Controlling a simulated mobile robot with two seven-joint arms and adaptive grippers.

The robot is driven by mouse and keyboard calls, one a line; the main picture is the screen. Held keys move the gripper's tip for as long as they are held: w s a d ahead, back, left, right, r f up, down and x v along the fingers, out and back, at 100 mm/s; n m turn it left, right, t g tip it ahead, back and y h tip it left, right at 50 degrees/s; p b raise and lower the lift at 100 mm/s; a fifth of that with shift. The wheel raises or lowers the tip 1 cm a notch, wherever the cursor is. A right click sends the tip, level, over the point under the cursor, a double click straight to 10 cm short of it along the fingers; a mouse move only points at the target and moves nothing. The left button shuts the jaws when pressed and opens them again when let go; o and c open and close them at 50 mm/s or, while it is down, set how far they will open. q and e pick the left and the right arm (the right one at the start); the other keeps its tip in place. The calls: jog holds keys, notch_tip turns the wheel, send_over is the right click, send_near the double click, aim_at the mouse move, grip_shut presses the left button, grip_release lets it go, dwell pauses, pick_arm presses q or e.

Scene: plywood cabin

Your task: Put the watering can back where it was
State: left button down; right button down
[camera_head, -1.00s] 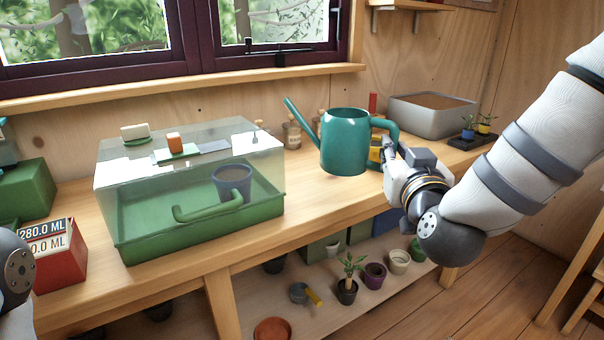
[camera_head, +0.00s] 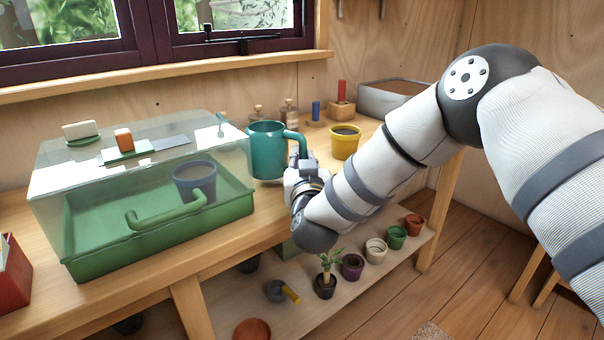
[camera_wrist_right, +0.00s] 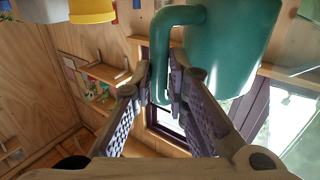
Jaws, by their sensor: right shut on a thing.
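The teal watering can (camera_head: 266,150) is upright by the right end of the green propagator box, over the back part of the bench. I cannot tell whether its base touches the bench. My right gripper (camera_head: 300,160) is shut on its handle, which points right. In the right wrist view the can's body (camera_wrist_right: 232,50) fills the upper right, and the handle runs down between the fingers of my right gripper (camera_wrist_right: 163,85). My left gripper is out of view.
The green box (camera_head: 150,225) with a clear lid holds a blue-grey pot (camera_head: 195,181). Behind the can stand corked bottles (camera_head: 289,112). A yellow pot (camera_head: 345,142) stands to the right, before a grey planter (camera_head: 392,98). Small pots line the lower shelf (camera_head: 335,300).

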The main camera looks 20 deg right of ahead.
notch_tip(320, 180, down, 3)
jog(key=shift+f, duration=0.1)
jog(key=shift+r, duration=0.25)
jog(key=c, duration=2)
grip_release()
jog(key=shift+f, duration=0.35)
jog(key=o, duration=0.4)
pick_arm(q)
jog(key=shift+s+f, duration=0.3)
pick_arm(e)
jog(key=shift+o, duration=0.2)
